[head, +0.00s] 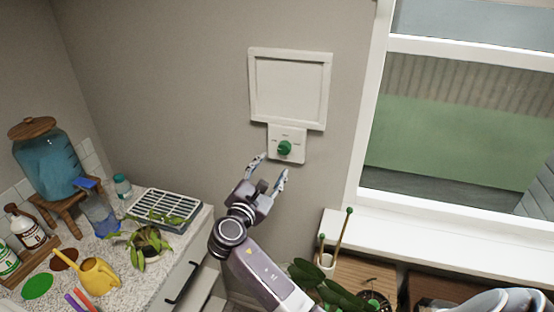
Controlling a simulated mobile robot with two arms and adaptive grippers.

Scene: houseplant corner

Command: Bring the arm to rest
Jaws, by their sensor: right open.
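My right gripper (273,174) is open, with nothing between its fingers. It is raised in front of the wall, just below a white control plate (293,154) with a green knob (285,148). The fingertips point up toward the plate, and a small gap shows between them and the knob. Small marks sit around the knob, too small to read. The right arm comes up from the bottom middle of the head view. My left gripper is not in view.
A counter at left holds a blue water dispenser (50,160), a spray bottle (97,207), a grey tray (165,210), a potted plant (147,242) and a yellow watering can (97,275). A window sill (440,240) and leafy plants (327,286) are at right.

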